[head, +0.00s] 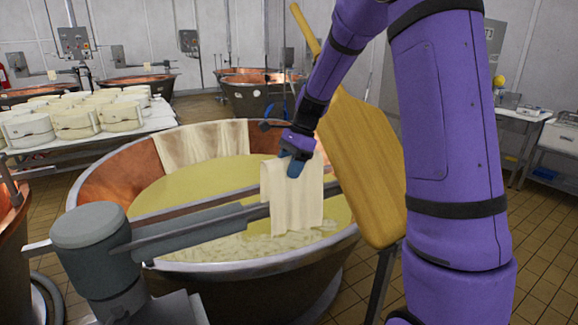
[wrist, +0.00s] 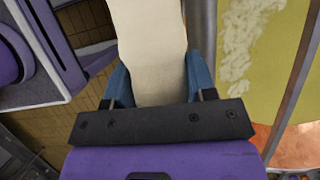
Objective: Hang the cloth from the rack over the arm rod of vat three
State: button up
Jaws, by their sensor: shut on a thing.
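My gripper (head: 292,168) is shut on a cream cloth (head: 291,200), which hangs down from the blue fingers above the near vat (head: 330,252). The grey arm rod (head: 205,222) crosses the vat from the grey motor housing at the left. In the head view the cloth covers part of the rod; whether it lies over both sides cannot be told. In the wrist view the cloth (wrist: 150,45) runs between the fingers (wrist: 158,78), and a grey bar (wrist: 201,40) shows just right of it. I cannot make out the rack or a vat number.
Another cloth (head: 203,144) drapes over the vat's back rim. A large yellow paddle (head: 362,165) stands tilted close to the right of my gripper. The grey motor housing (head: 100,262) stands at the front left. A table with white moulds (head: 85,118) is at the left.

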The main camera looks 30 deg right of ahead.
aim_at(289, 200)
jog(key=shift+f, duration=0.1)
jog(key=shift+f, duration=2.25)
jog(key=shift+f, duration=3.1)
jog(key=o, duration=1.3)
jog(key=shift+o, duration=0.2)
